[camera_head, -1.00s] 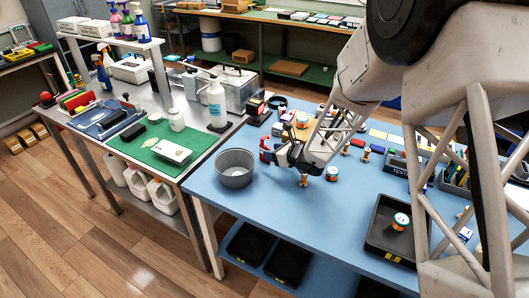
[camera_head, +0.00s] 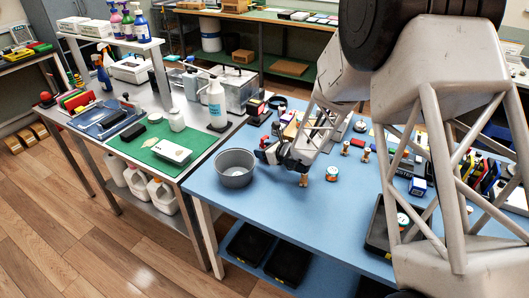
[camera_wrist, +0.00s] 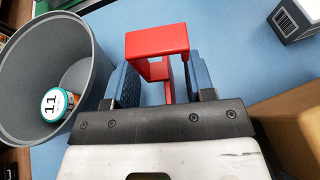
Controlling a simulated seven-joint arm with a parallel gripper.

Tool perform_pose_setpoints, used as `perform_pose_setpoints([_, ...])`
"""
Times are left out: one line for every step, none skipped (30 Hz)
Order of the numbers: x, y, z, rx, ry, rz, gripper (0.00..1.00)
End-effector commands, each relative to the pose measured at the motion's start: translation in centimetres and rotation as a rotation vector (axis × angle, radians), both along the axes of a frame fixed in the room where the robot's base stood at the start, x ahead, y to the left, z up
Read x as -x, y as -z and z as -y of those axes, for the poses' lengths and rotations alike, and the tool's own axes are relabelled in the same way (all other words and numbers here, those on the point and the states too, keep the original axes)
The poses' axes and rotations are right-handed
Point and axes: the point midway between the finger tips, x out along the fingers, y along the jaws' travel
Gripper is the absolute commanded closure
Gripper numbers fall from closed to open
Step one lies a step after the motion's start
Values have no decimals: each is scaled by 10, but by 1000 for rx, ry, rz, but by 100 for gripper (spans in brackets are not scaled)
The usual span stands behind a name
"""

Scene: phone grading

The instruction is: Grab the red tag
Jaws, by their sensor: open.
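A red bent piece (camera_wrist: 157,43), which looks like the red tag, shows in the wrist view between the two blue fingers of my gripper (camera_wrist: 162,85). The fingers are apart, one on each side of it, and it reaches out past their tips. A gap shows on its left; I cannot tell whether the right finger touches it. In the head view my gripper (camera_head: 272,153) is low over the blue table, just right of the grey bowl. The tag is mostly hidden there by my gripper.
The grey bowl (camera_head: 235,175) stands close on the left; its wall (camera_wrist: 88,45) shows in the wrist view, with a jar marked 11 (camera_wrist: 57,104) inside. A brown box (camera_wrist: 290,125) is close on the right. Another jar (camera_head: 332,174) stands on the blue table (camera_head: 290,220).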

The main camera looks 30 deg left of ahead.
Motion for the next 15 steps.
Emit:
perform_pose_setpoints([0,0,0,0,0,0,51])
perform_pose_setpoints([0,0,0,0,0,0,51])
perform_pose_setpoints([0,0,0,0,0,0,51])
perform_pose_setpoints([0,0,0,0,0,0,51])
perform_pose_setpoints([0,0,0,0,0,0,51])
perform_pose_setpoints([0,0,0,0,0,0,51])
perform_pose_setpoints([0,0,0,0,0,0,51])
perform_pose_setpoints([0,0,0,0,0,0,51])
perform_pose_setpoints([0,0,0,0,0,0,51])
perform_pose_setpoints([0,0,0,0,0,0,51])
perform_pose_setpoints([0,0,0,0,0,0,52])
perform_pose_setpoints([0,0,0,0,0,0,58])
perform_pose_setpoints([0,0,0,0,0,0,63])
perform_pose_setpoints([0,0,0,0,0,0,67])
perform_pose_setpoints([0,0,0,0,0,0,74])
